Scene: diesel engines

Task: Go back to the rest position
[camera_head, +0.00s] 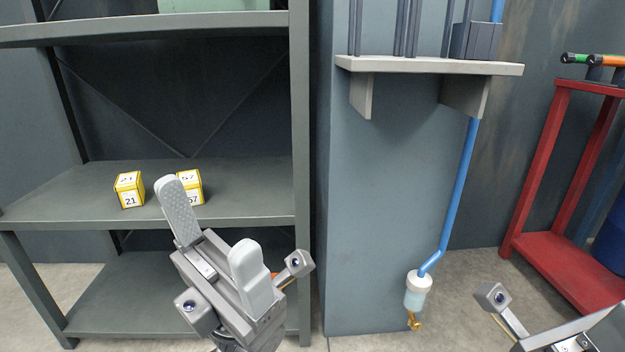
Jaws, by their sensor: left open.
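My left gripper (206,216) is in front of the grey shelf unit, with its two pale grey fingers spread apart and nothing between them. One finger overlaps the box labelled 57 in the picture; I cannot tell how far apart they are in depth. Part of my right gripper (568,338) shows at the bottom right corner; its fingers are out of the frame. A yellow and white box labelled 21 (129,190) and a similar box labelled 57 (193,188) stand on the middle shelf.
The grey shelf unit (90,205) fills the left side. A wall bracket shelf (430,66) holds grey tubes, with a blue pipe (462,180) running down to a white filter cup (417,284). A red stand (555,265) is on the right. Some floor is clear between them.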

